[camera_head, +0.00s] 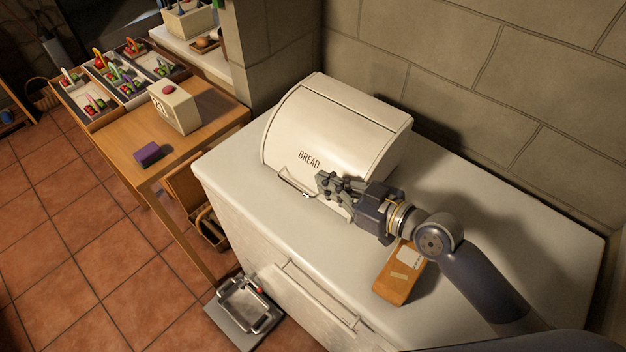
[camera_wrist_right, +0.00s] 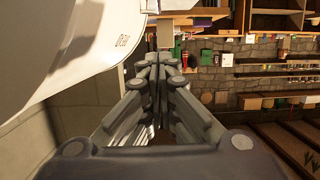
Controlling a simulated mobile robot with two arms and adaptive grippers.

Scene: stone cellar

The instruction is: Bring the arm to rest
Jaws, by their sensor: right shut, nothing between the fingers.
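My right arm comes in from the lower right in the head view. My right gripper (camera_head: 326,184) is shut and empty, in front of the cream bread bin (camera_head: 335,120), close to its handle (camera_head: 296,186); I cannot tell whether they touch. The bin is marked BREAD and its lid is closed. In the right wrist view the fingers of my right gripper (camera_wrist_right: 158,62) are together, with the pale bin (camera_wrist_right: 60,50) at the upper left. My left gripper is not in view.
The bin stands on a white chest (camera_head: 470,190) against a stone wall. A wooden board (camera_head: 395,285) lies under my right forearm. A wooden table (camera_head: 200,145) at left carries trays, a cream box (camera_head: 174,107) and a purple block (camera_head: 148,154). A metal scale-like item (camera_head: 243,308) is on the floor.

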